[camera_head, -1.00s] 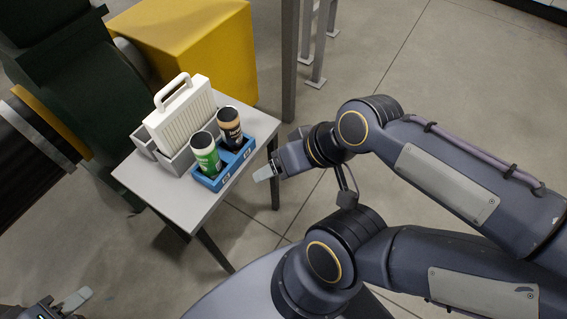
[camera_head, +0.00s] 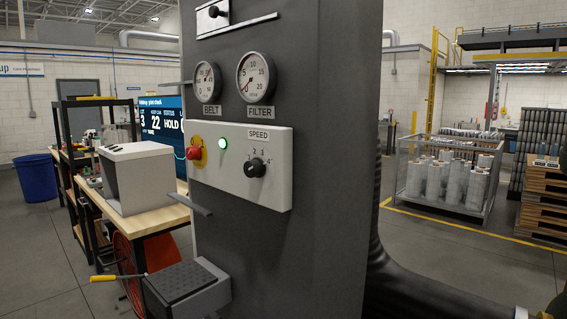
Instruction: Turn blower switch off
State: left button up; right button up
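A dark grey machine column (camera_head: 330,130) stands close in the middle of the head view. A pale control box (camera_head: 225,180) on its face carries a red button (camera_head: 194,153) on a yellow base, a lit green lamp (camera_head: 222,144) and a black rotary knob (camera_head: 255,168) under a SPEED label with numbers. A black knob or lever (camera_head: 214,11) sits on a pale plate at the top edge. No label that I can read says blower, so I cannot tell which control is its switch. Neither of my grippers is in view.
Two gauges, BELT (camera_head: 205,82) and FILTER (camera_head: 256,78), sit above the box. A small ledge (camera_head: 188,203) and a dark block (camera_head: 186,288) with a yellow-handled rod stick out lower left. A workbench (camera_head: 140,218) stands left. A wire cage (camera_head: 446,180) of rolls stands right.

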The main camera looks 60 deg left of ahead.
aim_at(193, 154)
jog(key=u, duration=2.45)
jog(key=i+j+z, duration=0.1)
jog(key=j, duration=0.2)
jog(key=i+j+z, duration=0.2)
jog(key=i+j, duration=0.15)
jog(key=j, duration=0.3)
jog(key=i+j, duration=0.15)
jog(key=j, duration=0.15)
jog(key=i+j+z, duration=0.15)
jog(key=j, duration=0.2)
